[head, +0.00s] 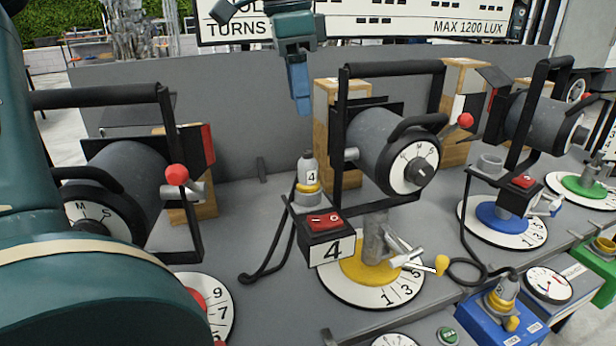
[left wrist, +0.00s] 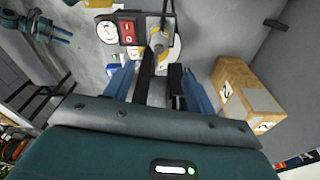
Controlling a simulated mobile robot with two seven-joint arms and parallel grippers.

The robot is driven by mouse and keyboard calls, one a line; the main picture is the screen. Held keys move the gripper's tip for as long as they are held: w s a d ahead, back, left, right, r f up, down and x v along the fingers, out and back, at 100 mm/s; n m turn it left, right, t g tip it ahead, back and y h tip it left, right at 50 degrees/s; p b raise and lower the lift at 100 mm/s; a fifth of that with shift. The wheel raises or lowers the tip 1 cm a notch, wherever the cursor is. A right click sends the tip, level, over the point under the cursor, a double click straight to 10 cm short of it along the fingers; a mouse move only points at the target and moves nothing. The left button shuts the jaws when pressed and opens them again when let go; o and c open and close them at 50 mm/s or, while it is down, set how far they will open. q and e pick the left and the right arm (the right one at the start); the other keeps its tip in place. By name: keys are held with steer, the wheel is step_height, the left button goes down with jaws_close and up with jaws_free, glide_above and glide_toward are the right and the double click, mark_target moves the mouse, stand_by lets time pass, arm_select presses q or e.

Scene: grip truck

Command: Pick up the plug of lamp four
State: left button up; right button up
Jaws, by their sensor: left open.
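Lamp four (head: 393,150) stands in the middle of the head view on a yellow hub with a white numbered dial. Its plug (head: 309,172), grey with a yellow ring marked 4, stands upright in a grey holder behind the red switch box (head: 328,238). A black cable hangs beside it. My left gripper (head: 302,103) is open and points down above the plug, apart from it.
A lamp (head: 130,195) stands at the left and another lamp (head: 540,125) at the right. Lamp four's black yoke rises close to my left gripper. A wooden block (left wrist: 245,95) stands nearby. A blue part at the wrist view's upper left may be my right gripper.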

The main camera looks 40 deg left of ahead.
mark_target(306, 151)
arm_select(q)
steer(key=f, duration=0.6)
steer(key=shift+w+d, duration=0.15)
steer(key=shift+d, duration=0.15)
steer(key=shift+w+d+f, duration=0.1)
steer(key=shift+w+f, duration=0.05)
steer(key=shift+f, duration=1.45)
steer(key=shift+w+d+f, duration=0.1)
steer(key=shift+w+f, duration=0.05)
steer(key=shift+f, duration=1.4)
steer(key=c, duration=1.1)
steer(key=shift+r, duration=0.1)
